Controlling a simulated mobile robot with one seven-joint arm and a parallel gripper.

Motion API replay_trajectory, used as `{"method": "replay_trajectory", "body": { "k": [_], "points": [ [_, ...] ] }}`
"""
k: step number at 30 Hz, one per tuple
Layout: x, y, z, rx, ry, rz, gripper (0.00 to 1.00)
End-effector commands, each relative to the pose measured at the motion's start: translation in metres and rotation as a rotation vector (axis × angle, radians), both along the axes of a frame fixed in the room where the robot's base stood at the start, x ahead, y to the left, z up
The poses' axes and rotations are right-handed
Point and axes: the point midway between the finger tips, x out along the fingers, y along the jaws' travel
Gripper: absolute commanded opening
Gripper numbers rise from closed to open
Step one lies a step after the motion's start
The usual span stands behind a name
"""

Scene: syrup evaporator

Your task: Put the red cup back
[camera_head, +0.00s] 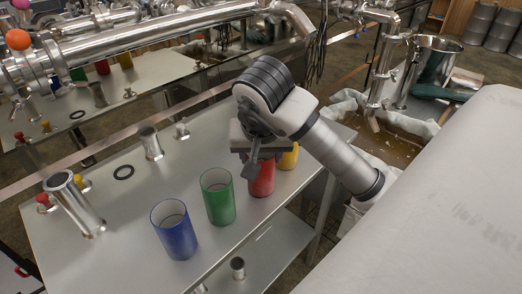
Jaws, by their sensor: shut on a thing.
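The red cup (262,180) stands upright on or just above the metal table, in a row with the other cups; I cannot tell whether its base touches the table. My gripper (255,158) is over its upper part and shut on it. The gripper and wrist hide the cup's rim. A green cup (218,197) stands to the left of the red cup. A yellow cup (289,157) is close behind it to the right, partly hidden by my gripper.
A blue cup (174,230) stands nearer the front of the metal table (120,255). A large pipe (150,35) runs behind. A steel pot (428,65) stands at the back right.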

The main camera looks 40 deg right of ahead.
Motion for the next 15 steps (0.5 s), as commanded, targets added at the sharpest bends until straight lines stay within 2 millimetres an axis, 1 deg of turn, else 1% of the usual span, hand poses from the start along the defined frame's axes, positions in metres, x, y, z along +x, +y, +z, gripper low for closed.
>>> {"method": "replay_trajectory", "body": {
  "k": [5,6,10,11,15],
  "points": [
    [0.0,-0.0001,-0.0039,0.0,0.0,0.0,0.13],
    [0.0,0.0,-0.0029,0.0,0.0,0.0,0.55],
    [-0.0001,-0.0001,-0.0024,0.0,0.0,0.0,0.72],
    [-0.0001,-0.0001,-0.0024,0.0,0.0,0.0,0.74],
    [-0.0001,-0.0001,-0.0024,0.0,0.0,0.0,0.74]
  ]
}}
